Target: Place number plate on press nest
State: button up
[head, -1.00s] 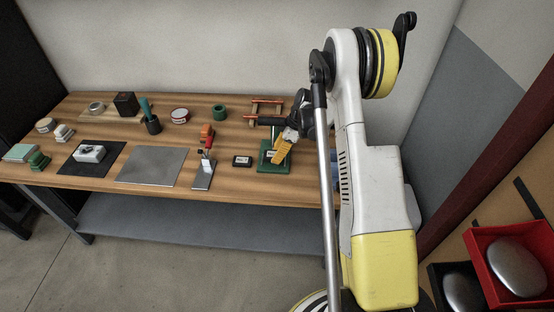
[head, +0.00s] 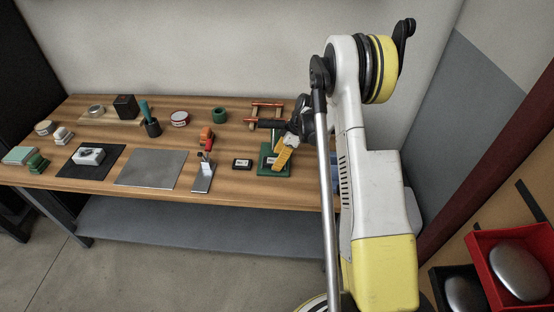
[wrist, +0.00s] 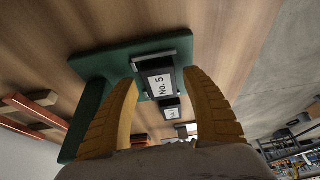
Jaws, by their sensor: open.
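The number plate (wrist: 159,81), a dark block with a white "No. 5" label, lies at the press nest (wrist: 161,60) on the green press base (wrist: 90,65). I cannot tell whether it is fully seated. In the head view the green press base (head: 268,172) stands near the table's right front, partly hidden by my gripper (head: 279,163). In the wrist view my gripper (wrist: 160,80) is open, its yellow fingers on either side of the plate with visible gaps.
A second dark labelled block (head: 242,163) lies on the wooden table left of the press. A toggle clamp (head: 203,178) and grey sheet (head: 152,168) are farther left. An orange-brown rack (head: 266,105) stands behind the press. Bare wood lies between several other items.

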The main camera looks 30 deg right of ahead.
jog(key=p+v, duration=0.4)
jog(key=v, duration=0.7)
